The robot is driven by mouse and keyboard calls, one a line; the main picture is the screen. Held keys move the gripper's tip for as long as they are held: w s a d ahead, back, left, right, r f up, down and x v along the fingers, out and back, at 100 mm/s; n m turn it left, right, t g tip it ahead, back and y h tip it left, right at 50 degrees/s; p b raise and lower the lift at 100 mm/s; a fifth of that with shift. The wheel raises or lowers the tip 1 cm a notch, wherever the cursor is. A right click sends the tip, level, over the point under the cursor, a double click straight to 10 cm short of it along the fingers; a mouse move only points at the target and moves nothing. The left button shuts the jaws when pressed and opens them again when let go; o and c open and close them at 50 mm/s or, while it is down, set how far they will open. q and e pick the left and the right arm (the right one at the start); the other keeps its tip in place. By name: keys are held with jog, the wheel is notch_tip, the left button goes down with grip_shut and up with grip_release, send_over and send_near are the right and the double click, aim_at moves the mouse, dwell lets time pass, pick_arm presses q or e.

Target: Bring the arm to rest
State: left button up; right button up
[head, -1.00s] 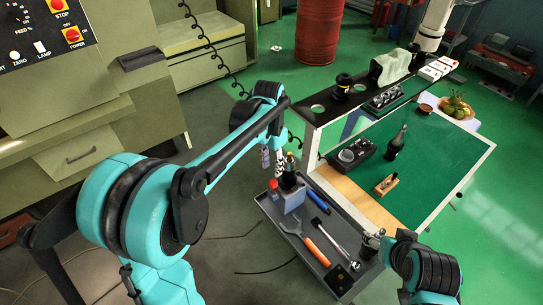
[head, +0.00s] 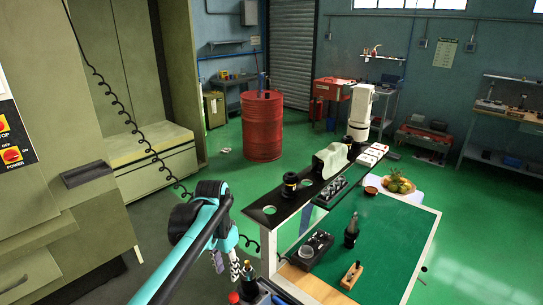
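My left arm comes in from the lower left, with its teal and black joints near the cart's left side. My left gripper (head: 227,264) hangs down from it, small and partly in shadow. Its two fingers look apart, with nothing seen between them. It is left of the dark tool with a red-tipped item beside it (head: 234,297) at the bottom edge. The tooling cart's tray (head: 270,296) is mostly cut off below the picture. My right arm and gripper are out of view.
The green worktop (head: 385,235) holds a dark bottle (head: 351,232), a black tray (head: 311,250) and a wooden block tool (head: 351,275). A black shelf (head: 270,209) with holes stands above its left edge. A red drum (head: 262,125) stands on open green floor.

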pick_arm(q)
jog(key=s+a+f+n+t+b, duration=0.1)
jog(key=s+f+n+t+b, duration=0.1)
jog(key=s+f, duration=0.3)
jog(key=s+a+f+n+t+b, duration=0.1)
jog(key=s+f+n+t+b, duration=0.2)
jog(key=s, duration=0.9)
notch_tip(320, 180, down, 2)
jog(key=shift+a+f+t+b, duration=0.1)
jog(key=shift+a+t+b, duration=0.1)
jog(key=shift+t+b, duration=0.8)
